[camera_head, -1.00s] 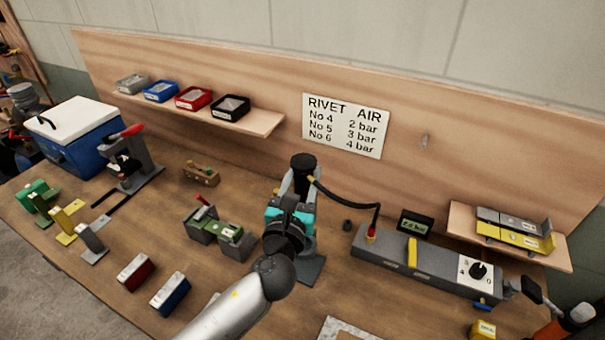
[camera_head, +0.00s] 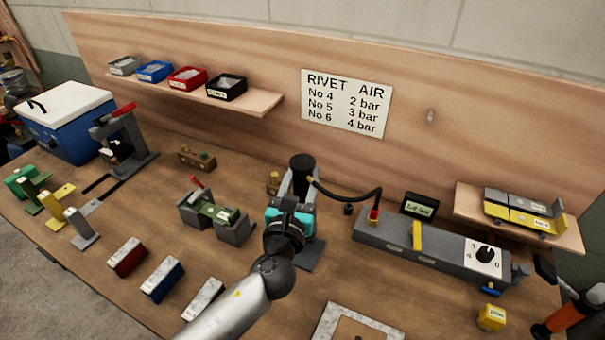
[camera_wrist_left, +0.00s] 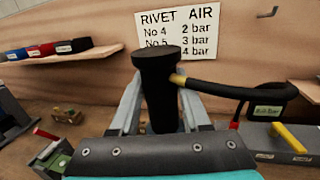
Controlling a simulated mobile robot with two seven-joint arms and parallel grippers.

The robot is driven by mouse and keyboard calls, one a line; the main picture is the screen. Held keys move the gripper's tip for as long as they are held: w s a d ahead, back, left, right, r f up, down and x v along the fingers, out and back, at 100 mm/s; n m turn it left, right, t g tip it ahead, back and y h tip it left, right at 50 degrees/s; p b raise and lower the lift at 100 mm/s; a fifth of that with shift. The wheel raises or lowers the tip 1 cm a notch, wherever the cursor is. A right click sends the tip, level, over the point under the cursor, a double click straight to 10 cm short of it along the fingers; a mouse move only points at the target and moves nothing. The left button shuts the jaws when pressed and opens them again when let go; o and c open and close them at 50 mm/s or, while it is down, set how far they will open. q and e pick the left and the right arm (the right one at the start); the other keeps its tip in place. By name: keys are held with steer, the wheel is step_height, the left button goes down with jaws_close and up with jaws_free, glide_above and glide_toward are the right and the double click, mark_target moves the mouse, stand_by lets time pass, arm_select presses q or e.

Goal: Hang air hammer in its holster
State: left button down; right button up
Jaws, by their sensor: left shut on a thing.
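The air hammer appears to be the black cylinder (camera_head: 302,163) with a black hose (camera_head: 350,201) on its right side. It stands upright between the grey fingers of my left gripper (camera_head: 297,184), which is shut on it. My right gripper is not seen.
The hose runs to a grey air manifold (camera_head: 440,255) with a dial at its right. A green-and-grey fixture (camera_head: 215,217) stands left of my arm. Coloured blocks (camera_head: 162,279) lie in front. A sign (camera_head: 346,103) and a bin shelf (camera_head: 235,103) are on the backboard.

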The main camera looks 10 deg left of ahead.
mark_target(303, 202)
arm_select(q)
steer(key=shift+f+b, duration=3.2)
steer(key=shift+f, duration=0.55)
steer(key=shift+c, duration=1.4)
jaws_free()
steer(key=shift+f, duration=0.15)
steer(key=s+b, duration=0.1)
steer(key=s, duration=1.4)
steer(key=shift+d+f+b, duration=0.25)
steer(key=shift+f+b, duration=0.15)
steer(key=shift+s, duration=0.1)
